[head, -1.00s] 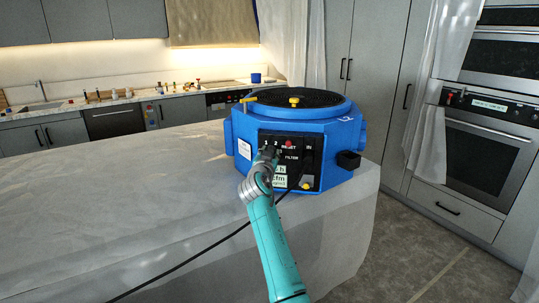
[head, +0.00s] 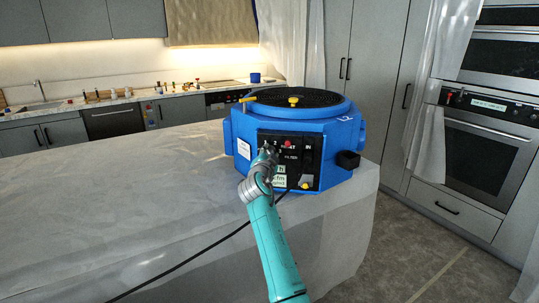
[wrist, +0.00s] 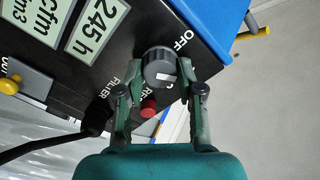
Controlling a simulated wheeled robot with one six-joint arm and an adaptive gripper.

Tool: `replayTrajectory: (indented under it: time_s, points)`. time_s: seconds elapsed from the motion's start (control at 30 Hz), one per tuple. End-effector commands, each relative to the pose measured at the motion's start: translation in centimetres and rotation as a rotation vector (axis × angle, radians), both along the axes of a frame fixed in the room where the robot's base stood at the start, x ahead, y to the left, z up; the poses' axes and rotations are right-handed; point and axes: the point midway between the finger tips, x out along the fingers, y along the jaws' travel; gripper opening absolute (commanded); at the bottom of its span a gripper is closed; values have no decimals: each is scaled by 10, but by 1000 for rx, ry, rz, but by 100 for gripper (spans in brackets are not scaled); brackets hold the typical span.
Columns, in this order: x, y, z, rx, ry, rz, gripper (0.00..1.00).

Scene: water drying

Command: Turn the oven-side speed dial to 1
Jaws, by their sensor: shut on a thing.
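A blue air machine (head: 335,135) stands on the covered counter with a black control panel on its front. In the wrist view the black round dial (wrist: 159,66) sits near the panel's edge beside the "OFF" label, with a small white mark on it. My gripper (head: 266,156) is at the panel's upper left and hides the dial in the head view. In the wrist view my gripper (wrist: 162,78) has one finger on each side of the dial, shut on it. The number labels around the dial are partly hidden, so I cannot tell its exact setting.
A red reset button (wrist: 149,107) lies close to the dial, between my fingers in the wrist view. A black cable (wrist: 50,142) plugs into the panel beside it. The sheet-covered counter (head: 120,200) is clear left of the machine. Wall ovens (head: 485,150) stand at the right.

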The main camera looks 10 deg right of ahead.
Motion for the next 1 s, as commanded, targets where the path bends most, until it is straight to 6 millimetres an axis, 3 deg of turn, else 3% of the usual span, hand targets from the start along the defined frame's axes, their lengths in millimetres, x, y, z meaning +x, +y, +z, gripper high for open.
replayTrajectory:
  time_s: [0.37, 0.4, 0.47, 0.5, 0.83, 1.0]
  points:
    - [0, 0, -1, 2, 0, -1, 2]
    - [0, 0, -1, 2, 0, -1, 44]
    - [0, 0, -1, 2, 0, -1, 59]
    - [0, 0, -1, 2, 0, -1, 62]
    - [-2, 1, 0, 2, -1, 0, 62]
    - [-15, 6, -1, 1, 0, 0, 62]
